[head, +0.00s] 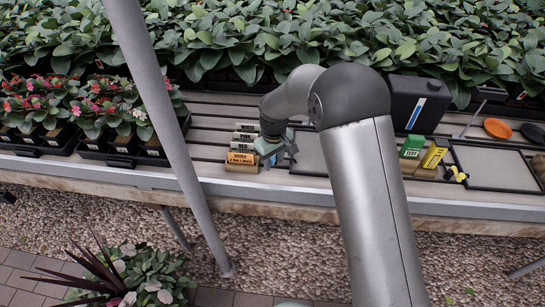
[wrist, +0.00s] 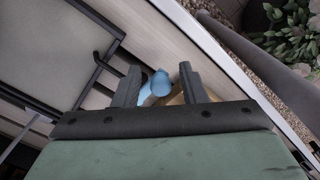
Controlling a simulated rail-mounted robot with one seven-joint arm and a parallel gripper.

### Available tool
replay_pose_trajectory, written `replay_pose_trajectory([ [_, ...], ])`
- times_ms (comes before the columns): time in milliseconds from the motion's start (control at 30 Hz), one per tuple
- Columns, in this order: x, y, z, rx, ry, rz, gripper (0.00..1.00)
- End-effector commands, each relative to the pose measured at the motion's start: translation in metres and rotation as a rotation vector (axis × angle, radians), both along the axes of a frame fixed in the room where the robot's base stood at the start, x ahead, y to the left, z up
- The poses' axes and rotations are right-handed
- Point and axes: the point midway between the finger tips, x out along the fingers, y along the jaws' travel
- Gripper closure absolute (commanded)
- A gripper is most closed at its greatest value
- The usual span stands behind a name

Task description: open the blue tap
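The blue tap (wrist: 158,84) shows in the wrist view as a smooth, light-blue shape between and beyond my fingers. My gripper (wrist: 160,72) is open, with one finger on each side of the tap. I cannot tell whether either finger touches it. The lower part of the tap is hidden behind the gripper. In the head view my gripper (head: 286,152) is low over the slatted bench, right of the stacked orange and pale boxes. I cannot make out the tap clearly there.
An orange box (head: 241,158) stands close left of my gripper. Black-framed trays (head: 490,165), a black canister (head: 418,103) and green (head: 412,147) and yellow (head: 433,157) boxes are on the right. Potted flowers (head: 110,105) are on the left. A slanted grey post (head: 165,115) stands in front.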

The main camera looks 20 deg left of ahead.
Motion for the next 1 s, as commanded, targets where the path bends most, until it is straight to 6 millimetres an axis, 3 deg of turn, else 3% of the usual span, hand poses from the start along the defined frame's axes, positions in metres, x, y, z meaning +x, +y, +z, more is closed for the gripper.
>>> replay_pose_trajectory([
  [367, 0.003, -0.002, 0.0, 0.0, 0.0, -0.001, 0.62],
  [1000, 0.03, -0.021, 0.0, 0.001, -0.002, -0.001, 0.62],
])
